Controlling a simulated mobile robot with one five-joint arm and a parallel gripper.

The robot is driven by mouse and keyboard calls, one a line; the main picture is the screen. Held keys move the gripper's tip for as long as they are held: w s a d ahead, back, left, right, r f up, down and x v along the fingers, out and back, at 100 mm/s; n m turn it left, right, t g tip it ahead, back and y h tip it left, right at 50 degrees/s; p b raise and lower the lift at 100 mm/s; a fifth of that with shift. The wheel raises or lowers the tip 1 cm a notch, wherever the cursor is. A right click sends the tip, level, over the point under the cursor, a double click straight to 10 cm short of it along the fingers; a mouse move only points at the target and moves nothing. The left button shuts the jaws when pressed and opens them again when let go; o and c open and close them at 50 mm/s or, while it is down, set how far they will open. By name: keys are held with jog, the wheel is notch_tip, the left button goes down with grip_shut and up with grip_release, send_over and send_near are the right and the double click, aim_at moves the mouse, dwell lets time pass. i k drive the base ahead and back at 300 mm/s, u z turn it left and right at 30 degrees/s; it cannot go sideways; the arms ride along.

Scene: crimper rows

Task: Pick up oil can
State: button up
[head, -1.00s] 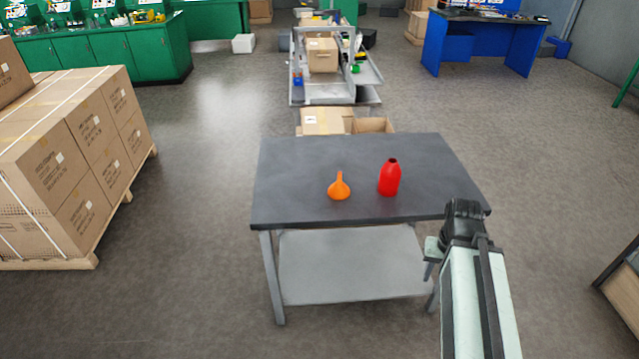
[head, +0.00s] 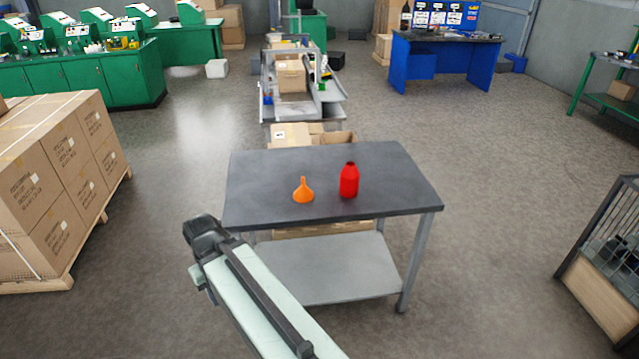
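A red, bottle-shaped can (head: 349,182), likely the oil can, stands upright on the dark top of a grey workbench (head: 400,193). It has a narrow neck with a dark opening. An orange funnel-shaped thing (head: 303,192) stands beside it, to its left, narrow end up. The two are apart. My arm reaches in from the bottom, and its dark end with my gripper (head: 205,232) is left of the workbench's near left corner, well away from the can. The fingers cannot be made out.
Open cardboard boxes (head: 295,134) and a grey cart lie behind the workbench. Stacked cartons on a pallet (head: 62,175) stand at the left. A wood-sided cage (head: 600,270) is at the right. Floor is clear on both sides of the workbench.

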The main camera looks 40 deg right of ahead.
aim_at(349, 174)
jog(key=u, duration=0.15)
jog(key=i, duration=1)
jog(key=z, duration=0.1)
